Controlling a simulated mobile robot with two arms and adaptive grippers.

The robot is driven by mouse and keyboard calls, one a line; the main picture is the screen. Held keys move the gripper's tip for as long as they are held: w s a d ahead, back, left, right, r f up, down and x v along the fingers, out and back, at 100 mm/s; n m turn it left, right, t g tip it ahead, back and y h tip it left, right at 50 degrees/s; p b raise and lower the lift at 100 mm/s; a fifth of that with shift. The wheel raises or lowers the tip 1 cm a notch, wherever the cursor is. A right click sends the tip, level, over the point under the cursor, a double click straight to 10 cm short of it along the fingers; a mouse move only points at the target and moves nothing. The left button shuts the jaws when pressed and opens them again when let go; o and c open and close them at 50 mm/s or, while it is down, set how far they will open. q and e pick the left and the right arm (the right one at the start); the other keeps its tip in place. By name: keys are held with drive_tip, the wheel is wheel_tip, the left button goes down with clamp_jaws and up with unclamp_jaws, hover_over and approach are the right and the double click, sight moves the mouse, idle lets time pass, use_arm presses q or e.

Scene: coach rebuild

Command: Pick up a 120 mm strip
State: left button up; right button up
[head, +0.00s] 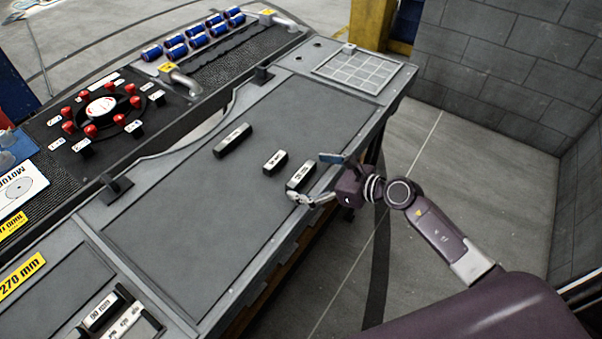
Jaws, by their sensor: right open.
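Three dark strips with pale labels lie apart on the grey work surface (170,215). The longest-looking strip (232,140) is farthest from my gripper. A short strip (275,161) lies in the middle. A third strip (299,174) lies nearest the right edge. The labels are too small to read surely, so I cannot tell which is 120 mm. My right gripper (308,178) is open over the right edge, with its fingers spread to either side of the third strip's near end. I cannot tell whether they touch it. My left gripper is out of view.
A holder (118,318) with labelled strips stands at the lower left. A gridded plate (358,70) is at the far right end. Black brackets (115,188) stand along the back edge. Red-knobbed parts and blue cylinders (197,40) sit behind. Bare surface lies left of the strips.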

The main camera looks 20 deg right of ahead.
drive_tip(key=shift+x, duration=1.2)
drive_tip(key=c, duration=1.2)
drive_tip(key=shift+r, duration=0.1)
